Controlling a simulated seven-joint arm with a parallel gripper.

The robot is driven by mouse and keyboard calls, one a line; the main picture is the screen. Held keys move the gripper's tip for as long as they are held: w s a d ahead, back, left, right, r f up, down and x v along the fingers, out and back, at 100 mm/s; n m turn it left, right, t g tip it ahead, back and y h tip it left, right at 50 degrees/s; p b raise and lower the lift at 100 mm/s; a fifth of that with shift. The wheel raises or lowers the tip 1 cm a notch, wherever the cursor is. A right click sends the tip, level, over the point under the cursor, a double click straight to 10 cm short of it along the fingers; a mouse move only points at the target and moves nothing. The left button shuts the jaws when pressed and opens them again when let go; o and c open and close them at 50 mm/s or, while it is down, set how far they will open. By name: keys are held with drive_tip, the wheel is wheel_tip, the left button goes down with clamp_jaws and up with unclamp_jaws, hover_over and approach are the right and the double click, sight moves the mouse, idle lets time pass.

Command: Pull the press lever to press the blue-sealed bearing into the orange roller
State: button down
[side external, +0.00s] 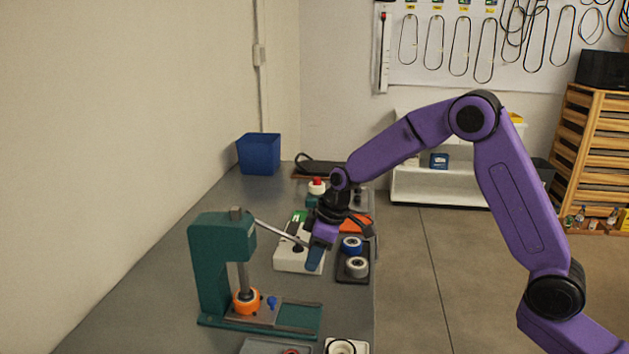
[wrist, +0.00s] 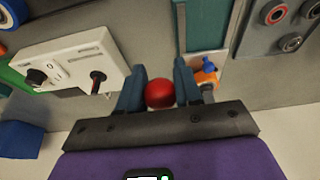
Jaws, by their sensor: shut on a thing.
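The green press (side external: 207,262) stands on the grey bench at the lower left. Its silver lever (side external: 277,232) slopes down to the right into my gripper (side external: 316,256). In the wrist view the red ball knob (wrist: 160,93) sits between the two fingers of my gripper (wrist: 160,92), which is shut on it. In the side view the fingers hide the knob. The orange roller (side external: 246,302) stands upright on the press base under the ram (side external: 243,275); it also shows in the wrist view (wrist: 205,76). A small blue part (side external: 272,302) is beside it. I cannot make out the bearing's seating.
A white control box (side external: 287,262) with knobs lies behind the lever. A dark tray (side external: 353,279) holds a blue roller (side external: 351,245) and a pale roller (side external: 357,267). A blue bin (side external: 259,154) stands at the far end. More parts lie at the front edge.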

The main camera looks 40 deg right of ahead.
drive_tip(key=shift+s+d+v, duration=0.1)
drive_tip(key=shift+d+v, duration=0.15)
drive_tip(key=shift+v, duration=0.9)
drive_tip(key=shift+s+d+v, duration=0.1)
drive_tip(key=shift+d+v, duration=0.1)
drive_tip(key=shift+v, duration=1)
drive_tip(key=shift+f, duration=0.15)
drive_tip(key=shift+w+a+r, duration=0.1)
drive_tip(key=shift+r, duration=2.8)
